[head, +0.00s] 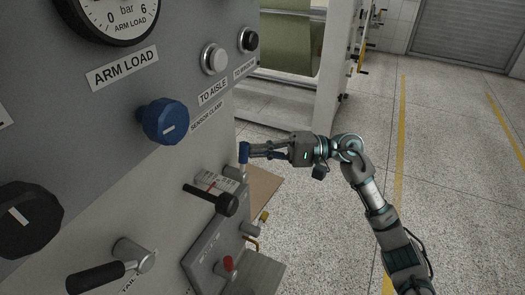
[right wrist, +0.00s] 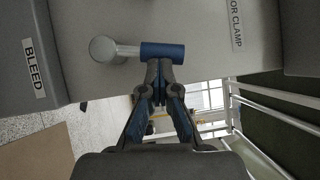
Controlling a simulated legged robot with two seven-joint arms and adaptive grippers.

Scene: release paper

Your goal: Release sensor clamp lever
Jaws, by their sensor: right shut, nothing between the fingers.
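The sensor clamp lever has a blue cylindrical grip (head: 243,152) at the right edge of the machine panel, below the "SENSOR CLAMP" label (head: 207,118). In the right wrist view its blue grip (right wrist: 163,50) lies across the picture, joined by a metal stem to a round grey pivot (right wrist: 103,48). My right gripper (head: 253,151) reaches in from the right. In the wrist view its fingertips (right wrist: 159,70) are together at the lower side of the blue grip, with nothing between them. I cannot tell whether they touch it. My left gripper is not in view.
The panel also carries a blue knob (head: 164,121), a black-handled lever (head: 213,200), another black handle (head: 97,277), a pressure gauge (head: 115,12) and push buttons. A "BLEED" label (right wrist: 34,68) shows in the wrist view. The speckled floor (head: 330,230) to the right is open.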

